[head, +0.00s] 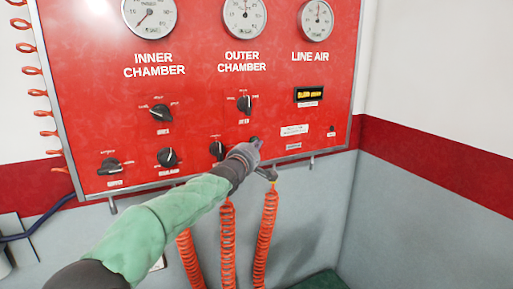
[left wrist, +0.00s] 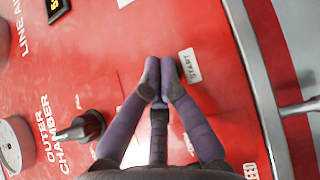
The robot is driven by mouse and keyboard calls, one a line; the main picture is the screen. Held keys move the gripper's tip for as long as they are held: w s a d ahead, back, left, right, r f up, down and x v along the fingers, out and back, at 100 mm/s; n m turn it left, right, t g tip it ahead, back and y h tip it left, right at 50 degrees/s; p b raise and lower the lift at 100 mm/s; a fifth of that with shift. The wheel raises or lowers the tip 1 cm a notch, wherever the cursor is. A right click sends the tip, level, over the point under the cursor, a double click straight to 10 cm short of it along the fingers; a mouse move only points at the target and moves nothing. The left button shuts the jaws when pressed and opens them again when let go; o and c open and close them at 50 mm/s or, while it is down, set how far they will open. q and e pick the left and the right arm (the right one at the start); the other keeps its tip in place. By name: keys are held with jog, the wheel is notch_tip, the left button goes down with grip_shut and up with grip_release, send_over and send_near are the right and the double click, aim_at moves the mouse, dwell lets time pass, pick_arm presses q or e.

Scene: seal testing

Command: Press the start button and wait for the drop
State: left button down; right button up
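The red test panel (head: 205,95) fills the upper left of the head view. My left gripper (head: 260,158) is at the panel's lower right part, its arm reaching in from lower left. In the left wrist view, its fingers (left wrist: 160,75) are drawn together at the tips, with nothing seen between them. A white START label (left wrist: 190,65) sits just to the right of the fingertips in that view. The start button itself cannot be made out; the fingertips may cover it. I cannot tell whether they touch the panel. My right gripper is in neither view.
Gauges (head: 150,15) line the panel top. A black knob (head: 245,104) and other knobs (head: 168,157) sit around the gripper. A lit yellow display (head: 310,95) is to its upper right. Orange coiled hoses (head: 266,235) hang below. The grey wall at right is clear.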

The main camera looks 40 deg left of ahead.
pick_arm(q)
jog(key=shift+s+d+b, duration=0.2)
jog(key=shift+d+b, duration=0.1)
jog(key=shift+d, duration=0.05)
jog(key=s+d+p, duration=0.2)
jog(key=d, duration=0.1)
jog(key=d+p, duration=0.2)
jog(key=shift+s+d, duration=0.15)
jog(key=shift+s, duration=0.25)
dwell(0.8)
